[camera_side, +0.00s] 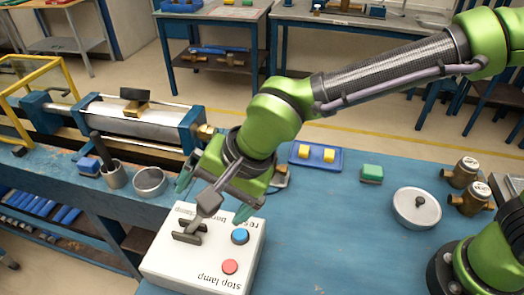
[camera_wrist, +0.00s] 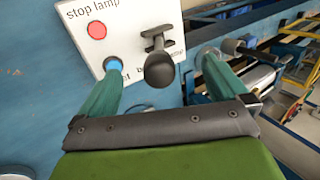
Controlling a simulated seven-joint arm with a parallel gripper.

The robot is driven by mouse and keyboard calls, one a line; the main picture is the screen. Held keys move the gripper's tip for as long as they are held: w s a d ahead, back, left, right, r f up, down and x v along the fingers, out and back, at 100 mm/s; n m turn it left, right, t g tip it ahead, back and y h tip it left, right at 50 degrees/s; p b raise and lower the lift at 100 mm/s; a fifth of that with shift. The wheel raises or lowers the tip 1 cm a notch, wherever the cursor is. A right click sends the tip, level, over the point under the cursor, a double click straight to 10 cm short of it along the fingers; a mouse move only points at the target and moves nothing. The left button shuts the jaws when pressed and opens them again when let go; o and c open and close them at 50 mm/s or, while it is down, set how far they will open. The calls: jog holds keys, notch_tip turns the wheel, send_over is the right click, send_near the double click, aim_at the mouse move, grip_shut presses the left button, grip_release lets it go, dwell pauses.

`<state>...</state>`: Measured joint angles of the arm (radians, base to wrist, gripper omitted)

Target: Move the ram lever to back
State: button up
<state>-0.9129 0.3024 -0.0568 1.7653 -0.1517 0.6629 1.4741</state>
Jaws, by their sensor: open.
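In the wrist view the lever's knob (camera_wrist: 159,69) shows large, between the two fingers. My gripper (camera_side: 215,196) is open above the box, with one teal finger on each side of the knob. In the wrist view my gripper (camera_wrist: 162,62) holds nothing, and gaps show between the knob and both fingers. Whether the fingertips are level with the knob is hard to tell.
A blue button (camera_side: 240,236) and a red button (camera_side: 230,267) sit on the box near the lever. A ram cylinder (camera_side: 140,118) lies behind to the left.

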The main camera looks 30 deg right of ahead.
jog(key=shift+a+f, duration=0.1)
jog(key=shift+f, duration=0.15)
dwell(0.3)
jog(key=shift+r, duration=0.1)
jog(key=v, duration=0.5)
jog(key=shift+r, duration=0.15)
dwell(0.5)
